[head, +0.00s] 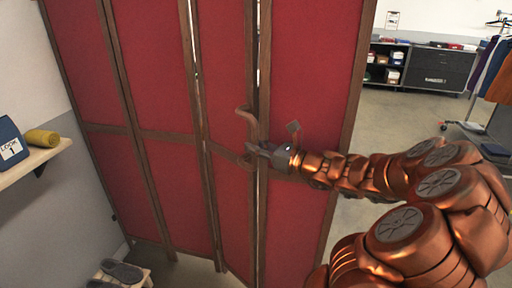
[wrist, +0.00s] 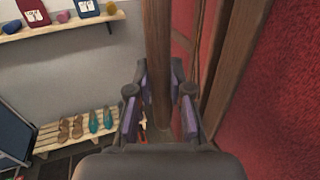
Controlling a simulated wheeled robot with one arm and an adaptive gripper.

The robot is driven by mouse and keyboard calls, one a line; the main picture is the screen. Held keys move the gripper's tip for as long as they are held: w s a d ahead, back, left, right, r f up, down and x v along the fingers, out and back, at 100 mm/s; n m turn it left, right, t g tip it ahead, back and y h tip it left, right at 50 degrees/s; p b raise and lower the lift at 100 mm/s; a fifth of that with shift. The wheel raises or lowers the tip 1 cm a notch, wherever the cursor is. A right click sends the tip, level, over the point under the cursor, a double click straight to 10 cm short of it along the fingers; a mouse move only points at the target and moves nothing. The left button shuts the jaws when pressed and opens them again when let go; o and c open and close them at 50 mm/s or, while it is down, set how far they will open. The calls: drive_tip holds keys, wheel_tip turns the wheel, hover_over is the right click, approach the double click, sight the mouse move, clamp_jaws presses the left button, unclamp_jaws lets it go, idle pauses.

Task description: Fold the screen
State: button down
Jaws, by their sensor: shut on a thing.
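The folding screen (head: 228,80) stands upright, with several red panels in brown wooden frames. Its panels meet at slight angles, with narrow gaps of light at some joints. The fingertips are partly hidden in the head view.
A wall shelf (head: 38,164) with a yellow roll (head: 41,138) and a blue box (head: 10,142) is at the left. A low slatted rack (wrist: 82,128) holds shoes. Dark shelving (head: 437,68) and a clothes rail (head: 495,60) stand at the back right. Floor right of the screen is open.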

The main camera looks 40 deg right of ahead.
drive_tip(key=c, duration=1.1)
unclamp_jaws()
drive_tip(key=shift+o, duration=0.2)
drive_tip(key=v, duration=1.2)
drive_tip(key=shift+w, duration=0.1)
